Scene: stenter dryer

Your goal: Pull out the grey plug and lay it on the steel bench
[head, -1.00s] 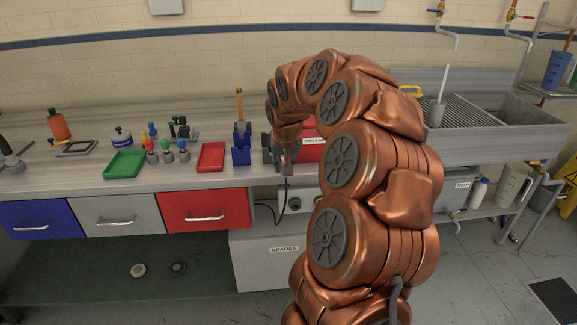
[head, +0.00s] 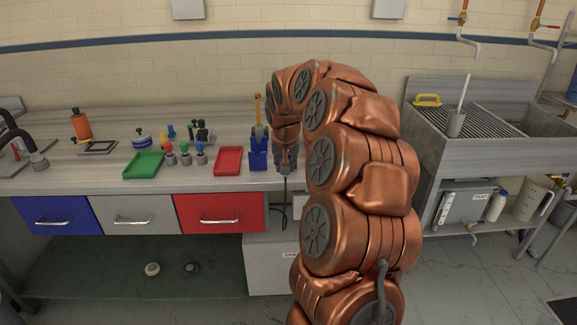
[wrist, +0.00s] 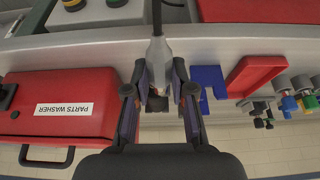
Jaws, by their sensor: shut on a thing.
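My gripper (head: 285,160) is at the front edge of the steel bench (head: 60,178), to the right of the blue holder. In the wrist view my gripper (wrist: 159,88) is shut on the grey plug (wrist: 157,62). A black cable runs from the plug; in the head view the cable (head: 284,205) hangs down in front of the bench, beside the red drawer. The plug is mostly hidden by my fingers in the head view.
A blue holder (head: 258,155), red tray (head: 228,161), green tray (head: 144,165) and several small coloured-top parts stand on the bench. The red parts washer (wrist: 45,105) shows in the wrist view. A sink (head: 520,135) is at right. Bare benchtop lies at front left.

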